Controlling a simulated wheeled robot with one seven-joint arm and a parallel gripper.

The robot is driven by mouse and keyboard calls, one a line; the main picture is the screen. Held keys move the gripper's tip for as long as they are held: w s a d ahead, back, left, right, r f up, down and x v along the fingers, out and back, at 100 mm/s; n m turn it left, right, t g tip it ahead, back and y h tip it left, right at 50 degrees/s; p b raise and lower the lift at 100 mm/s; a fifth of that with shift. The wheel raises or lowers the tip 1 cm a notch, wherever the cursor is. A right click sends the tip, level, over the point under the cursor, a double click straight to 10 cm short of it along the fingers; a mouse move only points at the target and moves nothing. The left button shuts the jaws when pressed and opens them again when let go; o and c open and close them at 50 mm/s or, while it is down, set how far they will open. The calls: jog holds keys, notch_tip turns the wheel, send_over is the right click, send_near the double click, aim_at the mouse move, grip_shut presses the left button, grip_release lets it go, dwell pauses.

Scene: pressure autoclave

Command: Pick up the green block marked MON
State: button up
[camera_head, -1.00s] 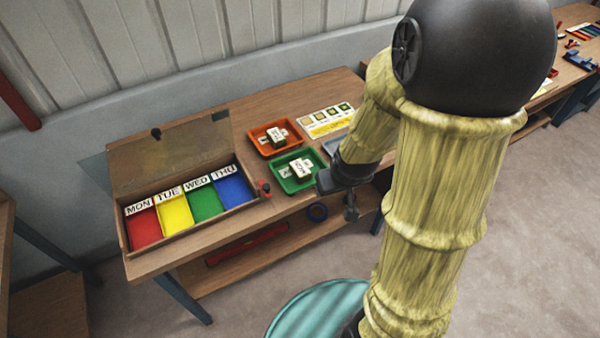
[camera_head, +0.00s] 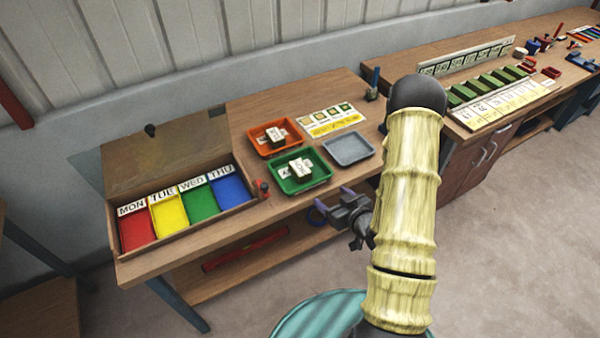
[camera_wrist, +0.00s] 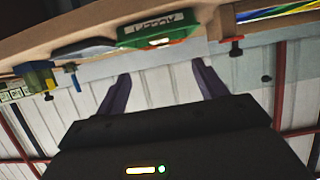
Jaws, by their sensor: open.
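A small block (camera_head: 300,168) with a pale lettered top and dark sides sits in the green tray (camera_head: 323,179); its lettering is too small to read. The word MON reads clearly only on the box label over the red compartment (camera_head: 135,230). My gripper (camera_head: 333,198) is open and empty, off the bench's front edge, to the lower right of the green tray and apart from it. In the wrist view my two spread fingers (camera_wrist: 160,76) have nothing between them, and the green tray (camera_wrist: 185,29) shows beyond them; its contents are mostly hidden.
An orange tray (camera_head: 258,138) with another lettered block (camera_head: 275,136) stands behind the green tray. A grey tray (camera_head: 350,160) is to its right. A small red-topped item (camera_head: 262,188) stands left of it. Several green blocks (camera_head: 485,88) line a board on the right bench.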

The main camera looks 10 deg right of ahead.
jog(key=shift+w, duration=0.1)
jog(key=b, duration=1.3)
send_near(306, 175)
jog(key=v, duration=0.2)
jog(key=shift+s+a, duration=0.15)
jog(key=shift+s, duration=0.25)
jog(key=x, duration=0.3)
jog(key=p+x, duration=0.1)
jog(key=x, duration=0.2)
jog(key=shift+w+a+r, duration=0.1)
jog(key=shift+w, duration=0.25)
jog(key=shift+w+f, duration=0.2)
jog(key=shift+w, duration=0.1)
jog(key=shift+a, duration=0.1)
jog(key=shift+d+p+x, duration=0.1)
jog(key=shift+p+x, duration=0.3)
jog(key=shift+x, duration=0.9)
jog(key=shift+d+p+x, duration=0.15)
jog(key=shift+p+x, duration=0.2)
jog(key=shift+x, duration=0.95)
